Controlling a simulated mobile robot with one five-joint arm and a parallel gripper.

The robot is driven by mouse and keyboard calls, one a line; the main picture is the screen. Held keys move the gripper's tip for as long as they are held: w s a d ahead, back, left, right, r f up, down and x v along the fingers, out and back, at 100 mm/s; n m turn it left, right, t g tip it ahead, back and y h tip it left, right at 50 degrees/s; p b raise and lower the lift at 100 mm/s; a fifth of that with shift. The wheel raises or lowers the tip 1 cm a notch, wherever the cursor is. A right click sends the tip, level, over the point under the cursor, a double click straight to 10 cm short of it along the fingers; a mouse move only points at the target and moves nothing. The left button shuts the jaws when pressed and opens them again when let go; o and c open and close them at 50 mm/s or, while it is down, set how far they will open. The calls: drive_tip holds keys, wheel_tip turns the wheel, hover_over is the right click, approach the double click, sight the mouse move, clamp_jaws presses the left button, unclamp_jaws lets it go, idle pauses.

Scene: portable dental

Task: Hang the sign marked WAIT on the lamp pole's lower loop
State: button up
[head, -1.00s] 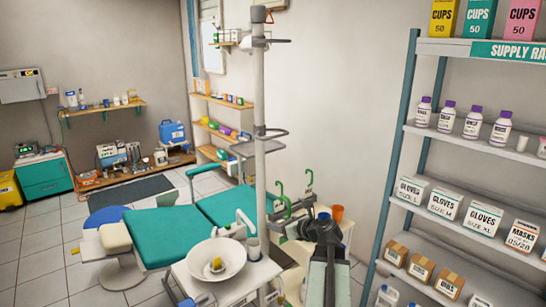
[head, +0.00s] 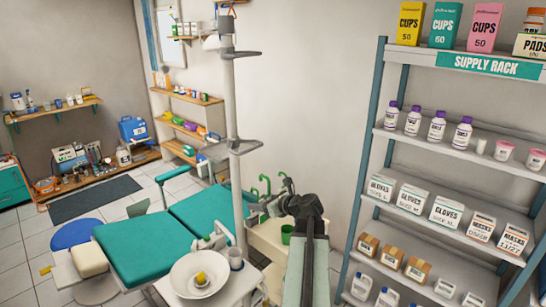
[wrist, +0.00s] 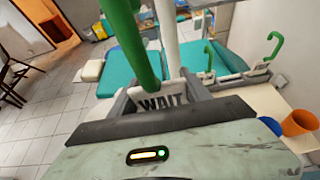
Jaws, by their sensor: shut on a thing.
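The WAIT sign (wrist: 162,101) is a white plate with dark letters, held between my gripper's jaws (wrist: 165,93) in the wrist view. A thick green hook (wrist: 132,40) rises close to the camera above it, its top out of frame. In the head view my gripper (head: 284,186) is small and partly hidden by my arm, right of the lamp pole (head: 232,110). The pole is a pale upright post. Its lower loop (head: 236,146) is a grey bracket, above and left of my gripper and apart from it. An upper loop (head: 233,54) sits higher.
Two other green hooks (wrist: 275,46) stand on a rail at right in the wrist view. An orange cup (wrist: 299,123) is near them. The dental chair (head: 140,240) and a white basin (head: 199,275) lie left of my arm. The supply rack (head: 440,150) stands right.

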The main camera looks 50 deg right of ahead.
drive_tip(key=s+d+r+p, duration=0.3)
drive_tip(key=r+p, duration=0.4)
drive_tip(key=r, duration=0.3)
drive_tip(key=shift+s+d+r, duration=0.15)
drive_tip(key=shift+s+r, duration=0.25)
drive_tip(key=shift+s, duration=0.15)
drive_tip(key=w+r+b+x, duration=0.1)
drive_tip(key=r+b+x, duration=0.1)
drive_tip(key=x, duration=1.2)
drive_tip(key=shift+r+b, duration=0.2)
drive_tip(key=shift+b, duration=0.15)
drive_tip(key=o, duration=1.4)
drive_tip(key=shift+r, duration=0.1)
